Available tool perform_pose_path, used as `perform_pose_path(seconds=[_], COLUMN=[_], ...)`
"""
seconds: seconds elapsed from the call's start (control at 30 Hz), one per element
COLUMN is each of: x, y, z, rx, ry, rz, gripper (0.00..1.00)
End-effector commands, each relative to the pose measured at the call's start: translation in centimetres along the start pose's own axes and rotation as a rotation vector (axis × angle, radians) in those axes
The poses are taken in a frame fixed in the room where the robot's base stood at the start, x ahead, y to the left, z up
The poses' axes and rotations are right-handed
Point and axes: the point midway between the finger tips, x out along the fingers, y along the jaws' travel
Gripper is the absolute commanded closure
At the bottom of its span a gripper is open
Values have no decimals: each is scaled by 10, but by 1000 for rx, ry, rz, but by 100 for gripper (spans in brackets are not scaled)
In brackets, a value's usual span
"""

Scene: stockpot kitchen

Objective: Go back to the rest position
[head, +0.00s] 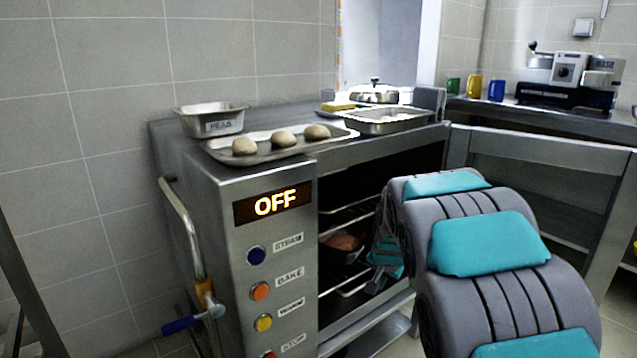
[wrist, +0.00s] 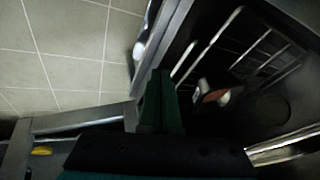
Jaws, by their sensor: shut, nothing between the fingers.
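My arm reaches from the lower right of the head view to the open front of the steel oven (head: 225,230). My gripper shows in the wrist view with its two dark green fingers (wrist: 160,80) together and nothing between them. In the head view its end is at the oven opening, mostly hidden behind my arm, so I cannot tell how far inside it is. On a wire rack (head: 345,218) area inside the oven stands a dark pan with reddish food (head: 343,242). A reddish item (wrist: 213,96) also shows among the racks in the wrist view.
The oven display (head: 272,204) reads OFF. On its top are a tin (head: 210,122), a tray with three buns (head: 281,141) and an empty steel pan (head: 387,121). The oven door (head: 540,165) appears open on the right. Mugs (head: 473,86) and a machine (head: 565,80) stand behind.

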Motion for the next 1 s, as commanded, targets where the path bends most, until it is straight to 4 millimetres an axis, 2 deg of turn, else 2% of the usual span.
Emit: perform_pose_path(seconds=[0.03, 0.2, 0.6, 0.8, 0.9, 1.0], x=[-19, -66, -165, -204, -217, -223], y=[10, 49, 149, 198, 217, 228], z=[13, 66, 208, 273, 296, 310], rx=[-30, -138, -415, -553, -602, -634], ry=[-22, -122, -391, -516, -564, -594], rz=[14, 66, 146, 167, 174, 179], gripper=[100, 100, 100, 100, 100, 100])
